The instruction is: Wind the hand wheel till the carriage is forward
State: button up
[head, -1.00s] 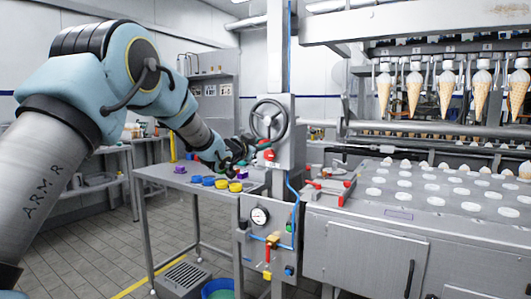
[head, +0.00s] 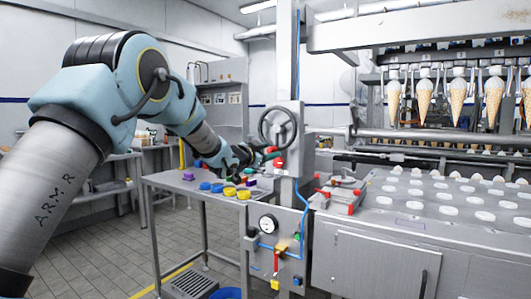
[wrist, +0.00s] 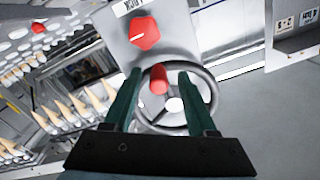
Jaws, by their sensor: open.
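The hand wheel (head: 261,124) is a dark ring on a grey upright post, at the middle of the head view. It also shows in the wrist view (wrist: 213,92). Its red handle (wrist: 158,79) sticks out toward the wrist camera. My gripper (wrist: 156,74) is open, with one dark green finger on each side of the handle; I cannot tell whether either touches it. In the head view my gripper (head: 262,154) is at the wheel's lower left. The carriage seems to be the rack (head: 455,72) at the right, with cones hanging in a row; its exact travel position cannot be told.
A red knob (wrist: 144,33) sits on the post beside the wheel. A steel table (head: 215,203) with coloured caps stands under my arm. A panel with a pressure gauge (head: 268,224) is below the wheel. The machine bed (head: 405,230) with white discs fills the right.

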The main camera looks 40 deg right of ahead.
jog(key=b+v, duration=0.3)
jog(key=v, duration=0.7)
jog(key=shift+a, duration=0.35)
jog(key=w+a+f+n+t+y+p, duration=0.1)
jog(key=w+a+f+n+t+y, duration=0.15)
jog(key=w+a, duration=0.45)
jog(key=w+a+f+n+t+y+p, duration=0.1)
jog(key=w+a+f+n+t+y, duration=0.2)
jog(key=a, duration=0.7)
jog(key=a+f+n+g+y+p, duration=0.1)
jog(key=a+f+n+y, duration=0.2)
jog(key=a, duration=0.6)
jog(key=a+f+n+g+y, duration=0.1)
jog(key=a+f+n+y, duration=0.25)
jog(key=a, duration=0.45)
jog(key=s+a+f+n+g+y+p, duration=0.1)
jog(key=s+a+f+n+g+y, duration=0.1)
jog(key=s+a, duration=0.7)
jog(key=s+a+f+n+g+y+p, duration=0.2)
jog(key=s+a, duration=0.7)
jog(key=a, duration=0.5)
notch_tip(320, 180, down, 4)
jog(key=n+g+y, duration=0.1)
jog(key=n+g, duration=0.1)
jog(key=n, duration=0.1)
jog(key=shift+s, duration=0.25)
jog(key=shift+o, duration=0.4)
jog(key=shift+r+g, duration=0.1)
jog(key=shift+g, duration=0.15)
